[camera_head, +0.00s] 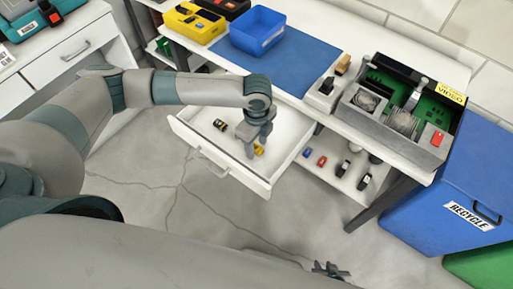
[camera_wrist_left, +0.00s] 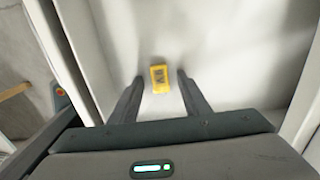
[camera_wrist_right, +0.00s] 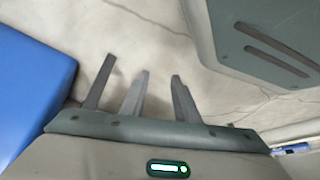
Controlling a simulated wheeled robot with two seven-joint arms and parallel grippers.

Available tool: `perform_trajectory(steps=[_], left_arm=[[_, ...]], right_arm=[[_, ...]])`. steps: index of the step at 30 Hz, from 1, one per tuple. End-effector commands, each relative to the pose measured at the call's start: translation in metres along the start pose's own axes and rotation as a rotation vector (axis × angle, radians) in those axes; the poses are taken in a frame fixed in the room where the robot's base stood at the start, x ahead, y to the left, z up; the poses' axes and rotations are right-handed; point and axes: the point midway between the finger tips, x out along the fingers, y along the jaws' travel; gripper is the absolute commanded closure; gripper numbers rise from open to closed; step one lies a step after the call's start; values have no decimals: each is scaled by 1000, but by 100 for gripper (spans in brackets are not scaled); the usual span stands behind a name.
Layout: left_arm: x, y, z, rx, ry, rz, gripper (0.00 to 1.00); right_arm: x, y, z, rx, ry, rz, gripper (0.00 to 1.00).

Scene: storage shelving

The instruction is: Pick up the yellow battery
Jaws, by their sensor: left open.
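The yellow battery (camera_head: 259,150) lies on the floor of the open white drawer (camera_head: 228,176), partly hidden by my left gripper in the head view. In the left wrist view the yellow battery (camera_wrist_left: 160,78) shows between and just beyond the fingertips, with a dark mark on its face. My left gripper (camera_head: 258,142) points down into the drawer, its fingers apart on either side of the battery. It also shows in the left wrist view (camera_wrist_left: 160,82), empty. My right gripper (camera_head: 330,271) is low over the floor, away from the drawer; its fingers (camera_wrist_right: 140,78) look apart and empty.
A dark-and-gold battery (camera_head: 220,125) lies left in the same drawer. The drawer walls stand close around the left gripper. Above are a worktop with a blue bin (camera_head: 257,31), yellow case (camera_head: 193,23) and electronics box (camera_head: 402,120). A blue recycle bin (camera_head: 450,190) stands right.

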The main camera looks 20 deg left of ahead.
Motion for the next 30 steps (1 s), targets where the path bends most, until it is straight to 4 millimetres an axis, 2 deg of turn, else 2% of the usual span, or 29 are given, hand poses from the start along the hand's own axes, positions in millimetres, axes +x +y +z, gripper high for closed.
perform_trajectory(steps=[5, 10, 18, 23, 30], left_arm=[[0, 0, 0, 0, 0, 0, 60], [0, 0, 0, 0, 0, 0, 100], [0, 0, 0, -1, 0, 0, 100], [-5, 0, 0, -1, 1, 0, 100], [-31, -1, 0, -1, 1, -3, 100]], right_arm=[[0, 5, 2, -4, -2, 4, 72], [-1, 6, 6, -6, -7, 6, 72], [-4, 5, 16, -5, -20, 5, 72], [-3, 5, 16, -5, -20, 5, 72], [-1, 6, 10, -4, -19, 6, 72]])
